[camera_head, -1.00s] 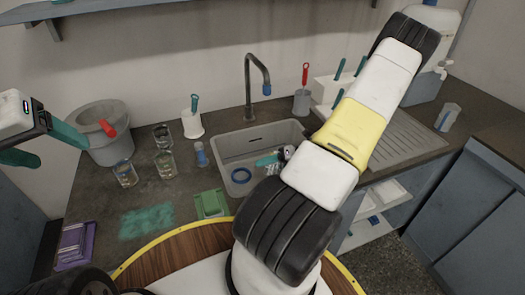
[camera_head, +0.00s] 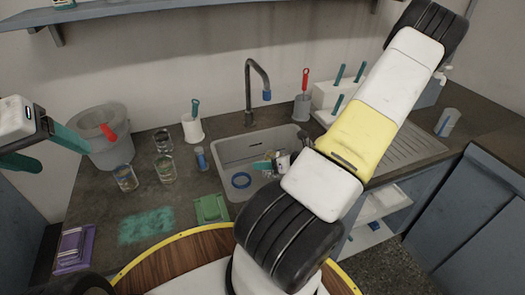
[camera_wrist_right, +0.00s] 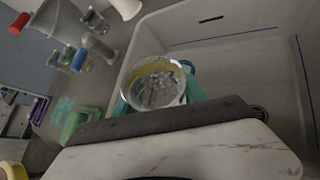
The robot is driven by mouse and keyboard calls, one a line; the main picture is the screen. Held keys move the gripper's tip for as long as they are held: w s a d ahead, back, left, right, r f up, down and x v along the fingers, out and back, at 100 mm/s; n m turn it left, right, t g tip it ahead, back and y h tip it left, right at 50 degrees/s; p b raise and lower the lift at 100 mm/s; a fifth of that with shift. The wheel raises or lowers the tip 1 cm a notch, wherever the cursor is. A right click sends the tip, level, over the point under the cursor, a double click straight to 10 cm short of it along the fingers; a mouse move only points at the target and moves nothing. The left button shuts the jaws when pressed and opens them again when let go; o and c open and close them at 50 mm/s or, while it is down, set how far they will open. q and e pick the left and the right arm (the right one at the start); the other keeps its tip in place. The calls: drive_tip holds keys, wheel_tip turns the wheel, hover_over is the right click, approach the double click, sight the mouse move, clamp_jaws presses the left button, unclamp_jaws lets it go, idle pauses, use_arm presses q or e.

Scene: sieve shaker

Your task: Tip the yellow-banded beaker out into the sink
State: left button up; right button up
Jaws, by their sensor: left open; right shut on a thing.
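The yellow-banded beaker (camera_wrist_right: 155,84) is clear glass with a yellow band near its rim. My right gripper (camera_wrist_right: 158,98) is shut on it, teal fingers on both sides. In the right wrist view its round mouth faces the camera; I cannot tell whether liquid is left inside. In the head view the beaker (camera_head: 283,163) and right gripper (camera_head: 267,164) are over the grey sink (camera_head: 228,150), partly hidden by my right arm. The sink basin (camera_wrist_right: 225,50) also fills much of the right wrist view. My left gripper (camera_head: 45,147) is open and empty at the far left, above the counter.
Several glass beakers (camera_head: 165,167), a grey bucket (camera_head: 100,135) and a blue-capped bottle (camera_head: 202,159) stand left of the sink. A green sponge holder (camera_head: 211,208) sits in front. The ribbed drainboard (camera_head: 405,148) is clear.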

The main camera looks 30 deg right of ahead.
drive_tip(key=shift+s+a+r+n+t+h+b, duration=0.4)
drive_tip(key=shift+a+r+n, duration=0.05)
drive_tip(key=shift+r+n, duration=0.05)
drive_tip(key=shift+s+a+f+n+t+h+b, duration=0.2)
drive_tip(key=shift+s+a+n+t+h+b, duration=0.15)
drive_tip(key=shift+n+t+b, duration=0.2)
